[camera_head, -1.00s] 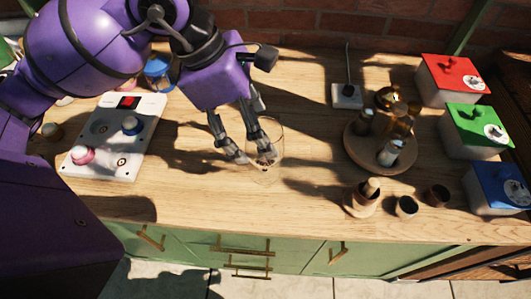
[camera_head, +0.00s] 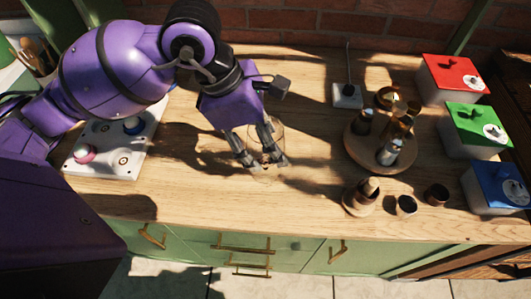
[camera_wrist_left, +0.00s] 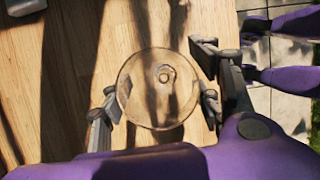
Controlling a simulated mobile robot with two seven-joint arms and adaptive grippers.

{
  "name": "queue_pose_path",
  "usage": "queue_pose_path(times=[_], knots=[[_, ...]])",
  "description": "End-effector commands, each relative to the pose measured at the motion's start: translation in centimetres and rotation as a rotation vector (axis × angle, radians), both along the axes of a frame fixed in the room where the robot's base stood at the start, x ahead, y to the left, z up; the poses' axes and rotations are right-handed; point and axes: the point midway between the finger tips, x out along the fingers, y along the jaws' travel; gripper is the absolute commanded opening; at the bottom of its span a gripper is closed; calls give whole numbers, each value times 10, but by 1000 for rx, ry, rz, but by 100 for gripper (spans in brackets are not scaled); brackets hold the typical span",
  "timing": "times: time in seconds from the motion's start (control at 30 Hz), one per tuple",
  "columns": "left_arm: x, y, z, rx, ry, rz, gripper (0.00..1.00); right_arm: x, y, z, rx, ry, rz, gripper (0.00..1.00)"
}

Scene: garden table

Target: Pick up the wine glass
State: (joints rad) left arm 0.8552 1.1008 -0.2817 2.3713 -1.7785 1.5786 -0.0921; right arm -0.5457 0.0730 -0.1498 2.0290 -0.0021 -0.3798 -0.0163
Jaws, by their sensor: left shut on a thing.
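The clear wine glass (camera_head: 268,147) is upright on the wooden worktop, near the middle of the head view. It is see-through and its outline is faint. My left gripper (camera_head: 265,162) reaches down to it from the upper left and is shut on it. In the left wrist view, the round rim of the glass (camera_wrist_left: 150,88) shows from above, between the two fingers of the gripper (camera_wrist_left: 158,106). I cannot tell any gap between the glass base and the worktop. My right gripper is not in view.
A round wooden tray (camera_head: 352,149) with bottles stands to the right. Small cups (camera_head: 406,206) are in front of it. Red (camera_head: 453,75), green (camera_head: 474,123) and blue (camera_head: 499,182) lidded boxes line the right side. A white panel (camera_head: 122,160) lies left, partly behind my arm.

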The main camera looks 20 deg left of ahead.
Motion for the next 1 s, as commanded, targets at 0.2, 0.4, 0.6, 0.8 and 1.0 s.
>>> queue_pose_path(times=[0.2, 0.4, 0.6, 0.8, 1.0], knots=[[0, 0, 0, 0, 0, 0, 13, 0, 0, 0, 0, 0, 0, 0], [0, 0, 3, -1, -1, 0, 13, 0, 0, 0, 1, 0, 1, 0], [1, 0, 20, -1, -4, -2, 13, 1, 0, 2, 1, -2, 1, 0], [-16, 12, 54, 5, -5, 0, 13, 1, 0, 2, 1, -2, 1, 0], [-49, 33, 97, 3, 3, 1, 13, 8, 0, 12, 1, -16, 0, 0]])
